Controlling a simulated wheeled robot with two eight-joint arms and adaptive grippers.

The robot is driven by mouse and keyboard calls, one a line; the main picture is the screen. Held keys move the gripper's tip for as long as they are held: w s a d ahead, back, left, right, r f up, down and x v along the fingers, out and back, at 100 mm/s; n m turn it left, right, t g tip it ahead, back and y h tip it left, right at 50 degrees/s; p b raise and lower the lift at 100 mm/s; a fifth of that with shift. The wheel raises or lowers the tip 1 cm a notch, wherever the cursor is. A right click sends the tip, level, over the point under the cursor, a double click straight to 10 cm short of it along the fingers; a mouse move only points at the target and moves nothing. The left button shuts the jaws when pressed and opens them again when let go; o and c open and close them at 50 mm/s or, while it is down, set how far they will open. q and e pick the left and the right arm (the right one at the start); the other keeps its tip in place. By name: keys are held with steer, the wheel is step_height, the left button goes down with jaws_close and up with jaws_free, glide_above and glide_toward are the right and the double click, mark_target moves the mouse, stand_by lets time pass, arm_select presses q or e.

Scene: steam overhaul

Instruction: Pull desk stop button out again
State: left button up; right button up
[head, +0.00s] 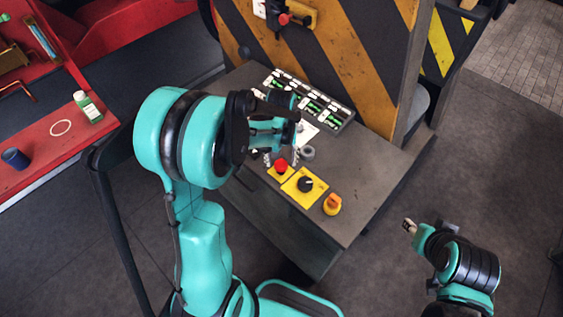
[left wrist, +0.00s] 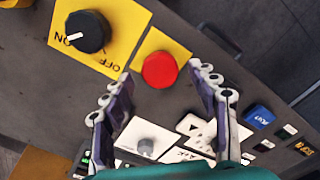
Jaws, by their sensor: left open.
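The desk stop button is a red round button (head: 281,165) on a small yellow plate on the grey desk. It also shows in the left wrist view as a red disc (left wrist: 160,70), at the top centre. My left gripper (head: 281,157) is above the desk at the button, fingers pointing down. In the left wrist view the two fingers of this gripper (left wrist: 163,78) are spread, one on each side of the button, with nothing between them held. Whether they touch it I cannot tell. My right gripper (head: 408,226) is low at the right, away from the desk; its finger gap is too small to read.
A black rotary knob (head: 306,184) on a yellow plate sits close beside the button. An orange knob (head: 332,203) is near the desk's right edge. A switch panel (head: 330,112) lies behind. A striped cabinet (head: 345,55) rises behind the desk.

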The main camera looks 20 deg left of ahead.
mark_target(281, 164)
arm_select(q)
steer(key=shift+f, duration=0.6)
steer(key=shift+c, duration=0.2)
jaws_close()
steer(key=shift+r+p, duration=0.35)
steer(key=shift+r, duration=0.5)
steer(key=shift+f, duration=0.1)
steer(key=shift+o, duration=0.2)
jaws_free()
step_height(281, 164, up, 12)
